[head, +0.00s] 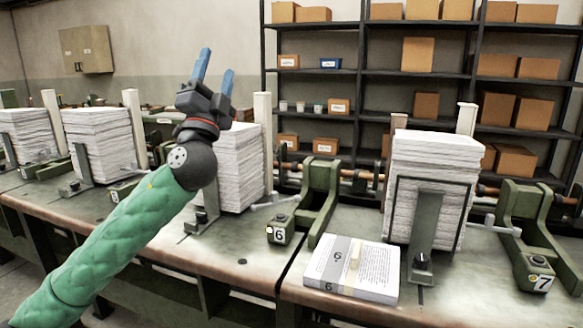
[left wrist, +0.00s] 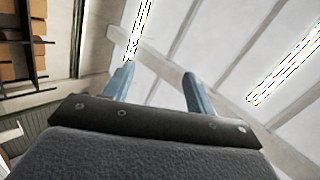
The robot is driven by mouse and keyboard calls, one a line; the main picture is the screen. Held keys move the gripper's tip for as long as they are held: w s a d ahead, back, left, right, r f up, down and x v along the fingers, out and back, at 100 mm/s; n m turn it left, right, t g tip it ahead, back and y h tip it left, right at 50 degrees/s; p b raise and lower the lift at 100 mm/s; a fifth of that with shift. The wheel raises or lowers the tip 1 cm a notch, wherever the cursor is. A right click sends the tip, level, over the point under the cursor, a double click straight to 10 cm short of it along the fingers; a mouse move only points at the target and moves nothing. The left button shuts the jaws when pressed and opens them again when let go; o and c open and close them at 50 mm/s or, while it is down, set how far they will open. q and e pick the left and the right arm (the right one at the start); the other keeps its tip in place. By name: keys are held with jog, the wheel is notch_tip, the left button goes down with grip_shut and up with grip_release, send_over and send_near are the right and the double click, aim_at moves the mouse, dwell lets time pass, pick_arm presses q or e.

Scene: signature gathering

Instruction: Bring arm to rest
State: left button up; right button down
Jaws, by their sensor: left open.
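My left arm, in a green quilted sleeve, reaches up from the lower left in the head view. My left gripper (head: 214,72) is raised above the bench, its two blue fingers pointing up. The fingers are apart with nothing between them. In the left wrist view the open gripper (left wrist: 158,85) points toward the ceiling, with only empty air between the fingertips. Behind the gripper in the head view stands a tall paper stack (head: 238,165), partly hidden by my wrist. My right gripper is not in either view.
A long workbench (head: 225,248) runs across the view. A banded paper bundle (head: 352,268) lies flat near its front edge. A tall paper stack (head: 432,180) stands in a holder between green presses (head: 318,195) at the right. A shelf (head: 365,72) with boxes is behind.

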pick_arm(q)
jog(key=w+a+f+n+g+y, duration=0.25)
jog(key=f+n+y, duration=0.25)
jog(key=f, duration=0.3)
jog(key=w+a+f+n+g+y, duration=0.1)
jog(key=a+f+n+g+y, duration=0.1)
jog(key=f+n+g+y, duration=0.45)
jog(key=s+d+f+g+h+p, duration=0.1)
jog(key=s+f+g+h, duration=0.15)
jog(key=f, duration=0.95)
jog(key=s+d+f+g+h, duration=0.1)
jog(key=s+f+g, duration=0.25)
jog(key=f, duration=0.95)
jog(key=s+d+f+n+g+h+p, duration=0.2)
jog(key=s+f+g, duration=0.8)
jog(key=s+f, duration=2.6)
jog(key=shift+s+d+n+h, duration=0.55)
jog(key=shift+s+d+h, duration=0.15)
jog(key=shift+s, duration=0.55)
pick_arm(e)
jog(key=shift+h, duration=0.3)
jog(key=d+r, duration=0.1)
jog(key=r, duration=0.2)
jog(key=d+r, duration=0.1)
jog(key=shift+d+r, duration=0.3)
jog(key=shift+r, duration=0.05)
